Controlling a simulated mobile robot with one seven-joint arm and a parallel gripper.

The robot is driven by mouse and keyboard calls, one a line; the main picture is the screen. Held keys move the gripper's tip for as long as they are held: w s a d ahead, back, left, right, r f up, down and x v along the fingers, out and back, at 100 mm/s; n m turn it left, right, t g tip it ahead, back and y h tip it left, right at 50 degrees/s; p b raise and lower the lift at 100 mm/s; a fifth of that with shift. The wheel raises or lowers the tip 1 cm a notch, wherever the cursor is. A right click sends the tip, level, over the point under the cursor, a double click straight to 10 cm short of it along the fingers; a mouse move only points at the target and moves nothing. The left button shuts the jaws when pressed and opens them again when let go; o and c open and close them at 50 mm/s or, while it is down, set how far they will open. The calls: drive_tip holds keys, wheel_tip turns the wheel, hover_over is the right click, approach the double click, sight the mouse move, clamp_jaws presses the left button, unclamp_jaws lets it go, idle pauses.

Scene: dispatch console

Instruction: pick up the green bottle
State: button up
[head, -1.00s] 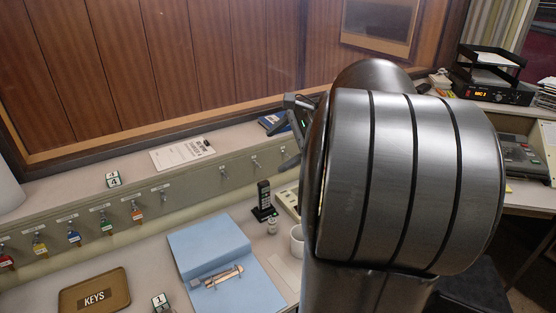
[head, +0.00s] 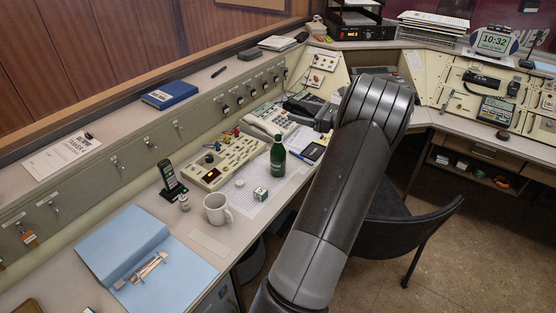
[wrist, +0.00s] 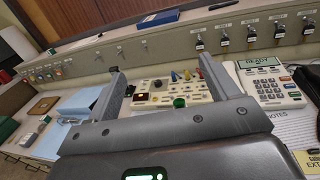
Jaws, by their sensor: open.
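In the wrist view a round green top (wrist: 179,102), which looks like the bottle's cap, shows just beyond my gripper's body and between the fingers' lines; the rest is hidden. My gripper (wrist: 158,66) is open, with its two fingers wide apart and nothing between them touching. In the head view my arm reaches in to the right of the bottle, and I cannot make out the fingers there.
A button panel (head: 226,160) lies left of the bottle, with a small dice-like block (head: 260,194) in front. A white mug (head: 217,209), cordless phone (head: 172,182) and desk phone (head: 271,121) stand close by. A chair (head: 405,225) is at the right.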

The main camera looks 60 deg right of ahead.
approach(284, 160)
drive_tip(key=w, duration=0.4)
drive_tip(key=shift+a+r, duration=0.2)
drive_tip(key=shift+a, duration=0.1)
drive_tip(key=shift+w+f, duration=0.15)
drive_tip(key=w, duration=0.4)
drive_tip(key=shift+w+a, duration=0.35)
drive_tip(key=shift+a, duration=0.05)
drive_tip(key=w, duration=0.5)
drive_tip(key=shift+w+r, duration=0.2)
drive_tip(key=shift+w, duration=0.15)
drive_tip(key=shift+c, duration=0.2)
drive_tip(key=c, duration=1.1)
drive_tip(key=shift+r, duration=0.25)
